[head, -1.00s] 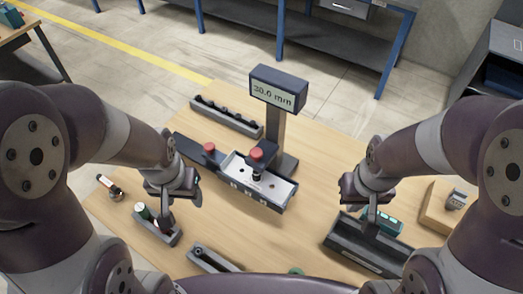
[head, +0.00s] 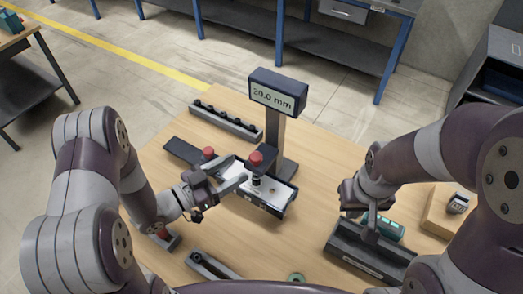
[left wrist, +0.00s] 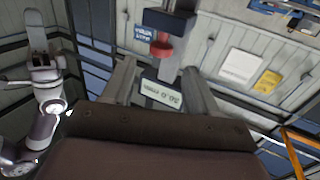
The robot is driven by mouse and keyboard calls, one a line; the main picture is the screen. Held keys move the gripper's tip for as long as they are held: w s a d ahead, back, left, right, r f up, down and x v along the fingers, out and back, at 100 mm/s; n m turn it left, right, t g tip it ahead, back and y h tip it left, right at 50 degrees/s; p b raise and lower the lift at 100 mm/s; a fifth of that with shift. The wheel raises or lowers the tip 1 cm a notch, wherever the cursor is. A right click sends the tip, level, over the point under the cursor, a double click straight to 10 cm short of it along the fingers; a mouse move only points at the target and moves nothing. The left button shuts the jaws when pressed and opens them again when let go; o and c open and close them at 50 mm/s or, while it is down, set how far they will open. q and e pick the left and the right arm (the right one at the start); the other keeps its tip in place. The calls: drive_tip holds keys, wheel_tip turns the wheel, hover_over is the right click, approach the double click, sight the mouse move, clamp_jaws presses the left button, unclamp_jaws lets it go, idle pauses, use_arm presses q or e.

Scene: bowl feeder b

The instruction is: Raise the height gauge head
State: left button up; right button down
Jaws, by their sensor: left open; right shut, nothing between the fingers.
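The height gauge stands mid-table with a dark post (head: 275,132) and a display (head: 277,93) reading 30.0 mm. Its head carries a red knob (head: 256,159) above a light tray (head: 268,188). The left wrist view shows the red knob (left wrist: 162,49) and the display (left wrist: 160,96), in line with the gap between the fingers. My left gripper (head: 241,171) is open, its fingertips just left of the gauge head; I cannot tell whether they touch it. My right gripper (head: 371,228) is shut and empty at the dark open box at the right.
A second red knob (head: 208,153) sits on a dark block left of the tray. A rack (head: 226,122) of dark parts lies behind. The dark box (head: 350,247), a teal item (head: 390,229) and a wooden block (head: 440,207) are at right. Small holders lie in front.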

sight(251, 159)
use_arm(q)
drive_tip(key=p+x, duration=0.2)
drive_tip(key=x, duration=0.6)
drive_tip(key=shift+w+d+r, duration=0.1)
drive_tip(key=shift+w+d, duration=0.05)
drive_tip(key=shift+d, duration=0.05)
drive_tip(key=shift+w+d, duration=0.3)
drive_tip(key=shift+w, duration=0.05)
